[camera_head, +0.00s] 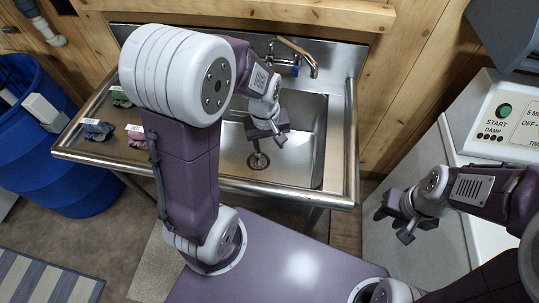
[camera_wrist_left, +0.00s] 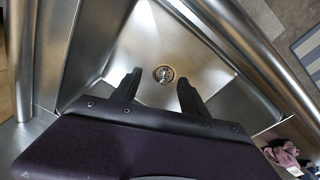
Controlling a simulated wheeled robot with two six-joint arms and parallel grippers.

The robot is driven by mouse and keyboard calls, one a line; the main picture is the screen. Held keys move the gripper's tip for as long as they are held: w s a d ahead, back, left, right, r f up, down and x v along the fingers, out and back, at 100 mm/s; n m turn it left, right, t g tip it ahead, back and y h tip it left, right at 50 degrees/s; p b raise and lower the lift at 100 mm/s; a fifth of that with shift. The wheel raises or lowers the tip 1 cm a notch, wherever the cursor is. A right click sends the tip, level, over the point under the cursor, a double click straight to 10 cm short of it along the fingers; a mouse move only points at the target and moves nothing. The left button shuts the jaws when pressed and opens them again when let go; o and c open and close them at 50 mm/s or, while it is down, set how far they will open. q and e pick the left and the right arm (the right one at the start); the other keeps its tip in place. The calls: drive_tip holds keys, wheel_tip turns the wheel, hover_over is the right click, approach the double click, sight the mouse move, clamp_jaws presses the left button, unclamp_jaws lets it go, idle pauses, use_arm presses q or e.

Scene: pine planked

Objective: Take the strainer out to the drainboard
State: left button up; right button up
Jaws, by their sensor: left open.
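The strainer (camera_head: 258,160) sits in the drain at the bottom of the steel sink basin (camera_head: 312,150). It also shows in the left wrist view (camera_wrist_left: 163,74), lying between the fingers in the picture. My left gripper (camera_head: 270,130) is open and empty above the basin, apart from the strainer; it also shows in the left wrist view (camera_wrist_left: 159,84). The drainboard (camera_head: 104,153) is the flat steel area left of the basin, partly hidden by my left arm. My right gripper (camera_head: 393,222) is open and empty, right of the sink.
The faucet (camera_head: 298,55) stands at the back of the basin. A raised steel rim (camera_head: 290,196) runs along the front. A white machine (camera_head: 490,125) stands right and a blue barrel (camera_head: 35,150) left.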

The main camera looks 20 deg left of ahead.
use_arm(q)
drive_tip(key=w+a+f+n+b, duration=0.2)
drive_tip(key=w+f+n, duration=0.1)
drive_tip(key=w, duration=0.1)
drive_tip(key=n+g+b, duration=0.1)
drive_tip(key=n+b, duration=0.5)
drive_tip(key=b, duration=0.2)
hover_over(258, 157)
drive_tip(key=w, duration=0.2)
drive_tip(key=f, duration=1.1)
drive_tip(key=a+f, duration=0.1)
drive_tip(key=f, duration=0.5)
drive_tip(key=shift+s, duration=0.25)
drive_tip(key=shift+s+a+f, duration=0.1)
drive_tip(key=shift+a+f, duration=0.05)
drive_tip(key=shift+f, duration=0.15)
drive_tip(key=shift+r, duration=0.1)
drive_tip(key=f, duration=0.2)
drive_tip(key=f+b, duration=0.1)
drive_tip(key=f, duration=0.5)
drive_tip(key=shift+d+f, duration=0.25)
drive_tip(key=shift+f, duration=0.25)
clamp_jaws()
use_arm(e)
wheel_tip(258, 157, down, 12)
drive_tip(key=shift+s, duration=0.35)
